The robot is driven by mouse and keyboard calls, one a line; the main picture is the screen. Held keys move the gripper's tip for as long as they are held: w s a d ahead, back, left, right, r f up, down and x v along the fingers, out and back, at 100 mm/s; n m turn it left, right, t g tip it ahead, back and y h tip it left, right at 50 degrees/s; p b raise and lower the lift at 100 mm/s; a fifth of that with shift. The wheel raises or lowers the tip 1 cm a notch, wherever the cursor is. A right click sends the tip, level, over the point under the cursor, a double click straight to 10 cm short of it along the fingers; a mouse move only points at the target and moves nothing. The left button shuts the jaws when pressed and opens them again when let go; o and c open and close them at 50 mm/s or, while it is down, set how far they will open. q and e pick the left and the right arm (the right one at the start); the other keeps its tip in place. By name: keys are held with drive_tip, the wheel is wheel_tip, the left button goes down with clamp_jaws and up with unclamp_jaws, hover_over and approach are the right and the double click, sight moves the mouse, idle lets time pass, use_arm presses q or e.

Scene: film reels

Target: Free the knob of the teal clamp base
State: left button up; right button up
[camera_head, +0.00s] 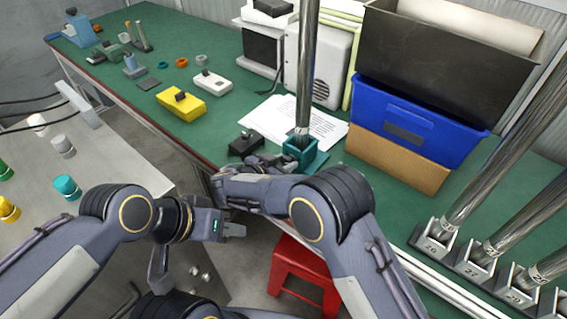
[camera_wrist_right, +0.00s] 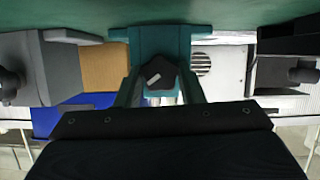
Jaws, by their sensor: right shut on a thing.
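The teal clamp base (camera_head: 303,155) stands on the green bench near its front edge, with a tall metal pole (camera_head: 306,70) upright in it. In the right wrist view the teal base (camera_wrist_right: 160,42) is straight ahead, and its dark knob (camera_wrist_right: 158,74) is between my right fingers. My right gripper (camera_head: 284,163) is at the front left side of the base, shut on the knob. In the head view the knob is hidden by the gripper. My left gripper (camera_head: 236,230) is empty in front of the bench, away from the base; its finger gap is not clear.
A black clamp block (camera_head: 246,144) stands just left of the teal base, with white papers (camera_head: 292,120) behind. A blue bin (camera_head: 415,125) and cardboard box (camera_head: 395,160) are to the right. A red stool (camera_head: 303,273) is below. Several numbered clamps with poles line the right edge.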

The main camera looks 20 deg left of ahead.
drive_tip(key=shift+a+f+n+h+b, duration=0.25)
drive_tip(key=shift+n+h+b, duration=0.55)
drive_tip(key=shift+b, duration=1.7)
drive_tip(key=shift+r+n+g+h+b, duration=0.1)
drive_tip(key=shift+n+g+h+b, duration=0.25)
drive_tip(key=shift+n+b, duration=0.5)
drive_tip(key=shift+r+n+h+b, duration=0.1)
drive_tip(key=shift+n+h+b, duration=0.3)
drive_tip(key=shift+n, duration=0.15)
drive_tip(key=o, duration=1)
